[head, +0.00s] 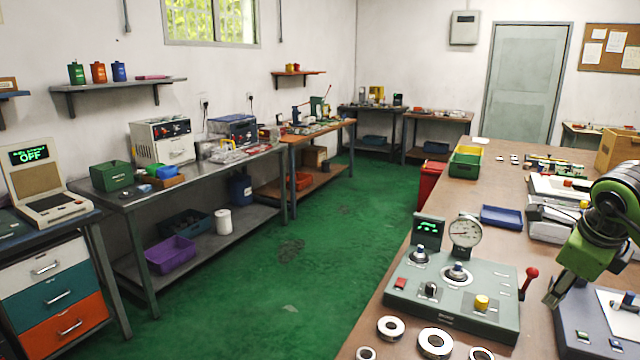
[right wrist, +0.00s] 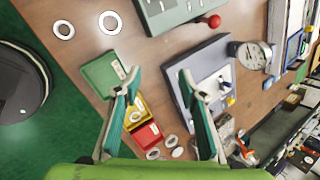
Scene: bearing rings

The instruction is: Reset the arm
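My right arm comes in from the right edge of the head view, above the workbench, with its gripper (head: 554,294) hanging beside the red lever of the grey-green testing station (head: 450,290). In the right wrist view the two teal-padded fingers of this gripper (right wrist: 160,95) are spread wide, with nothing between them but the bench and bins well beyond. Several bearing rings lie near the bench's front edge, among them one ring (head: 436,342) and a smaller one (head: 390,327). My left gripper is not in view.
The dial gauge (head: 466,231) and a small screen stand behind the station. A blue tray (head: 501,217) and a green-and-yellow bin (head: 465,162) sit farther back. A grey device (head: 600,325) is below my right arm.

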